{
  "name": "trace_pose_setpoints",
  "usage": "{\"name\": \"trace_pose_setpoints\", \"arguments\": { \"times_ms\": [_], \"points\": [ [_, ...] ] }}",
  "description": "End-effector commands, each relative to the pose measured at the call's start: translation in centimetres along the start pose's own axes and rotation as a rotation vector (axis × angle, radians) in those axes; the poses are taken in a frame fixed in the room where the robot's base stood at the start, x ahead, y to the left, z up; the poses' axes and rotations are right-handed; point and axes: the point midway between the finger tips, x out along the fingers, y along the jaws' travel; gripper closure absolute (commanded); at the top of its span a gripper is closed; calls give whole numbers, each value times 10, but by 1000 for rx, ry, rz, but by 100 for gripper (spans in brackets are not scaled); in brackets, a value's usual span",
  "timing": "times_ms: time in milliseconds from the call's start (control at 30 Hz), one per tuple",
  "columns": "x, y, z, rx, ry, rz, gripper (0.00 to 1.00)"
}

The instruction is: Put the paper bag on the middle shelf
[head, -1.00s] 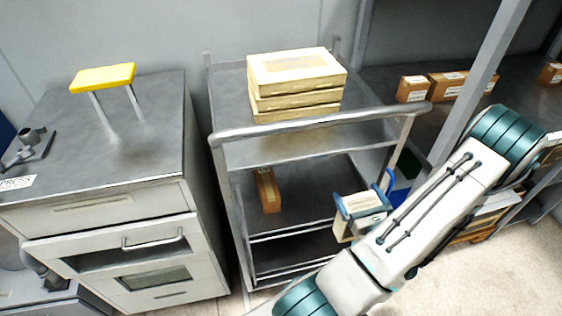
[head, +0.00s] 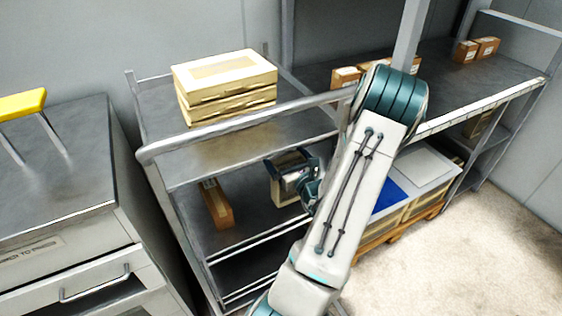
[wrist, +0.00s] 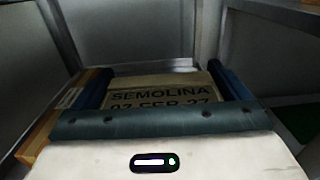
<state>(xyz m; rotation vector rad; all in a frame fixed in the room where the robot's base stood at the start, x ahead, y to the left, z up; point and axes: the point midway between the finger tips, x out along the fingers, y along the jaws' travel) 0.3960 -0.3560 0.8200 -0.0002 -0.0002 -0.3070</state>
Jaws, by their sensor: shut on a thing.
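The paper bag (head: 284,193) is cream coloured and held in my gripper (head: 292,165). It is inside the grey trolley, below the top shelf and over the right part of the middle shelf (head: 245,230). I cannot tell whether its base touches the shelf. In the wrist view the bag (wrist: 163,92) shows the print "SEMOLINA" and a date, with a dark blue finger on each side. My gripper (wrist: 163,88) is shut on it.
A long brown box (head: 216,205) lies on the middle shelf, left of the bag. Cream boxes (head: 225,85) are stacked on the top shelf. The trolley's handle rail (head: 240,125) crosses in front. A rack (head: 480,90) stands right, a drawer cabinet (head: 60,190) left.

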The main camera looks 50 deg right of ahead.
Motion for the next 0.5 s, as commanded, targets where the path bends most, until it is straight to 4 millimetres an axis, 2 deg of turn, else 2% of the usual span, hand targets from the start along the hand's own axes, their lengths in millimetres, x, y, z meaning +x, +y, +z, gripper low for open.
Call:
{"name": "trace_pose_setpoints", "arguments": {
  "times_ms": [100,200,333,500],
  "points": [
    [20,0,2,-2,-5,2,76],
    [29,0,2,-2,-5,2,76],
    [32,0,-2,0,-3,0,76],
    [32,0,-20,3,-3,0,76]
  ]
}}
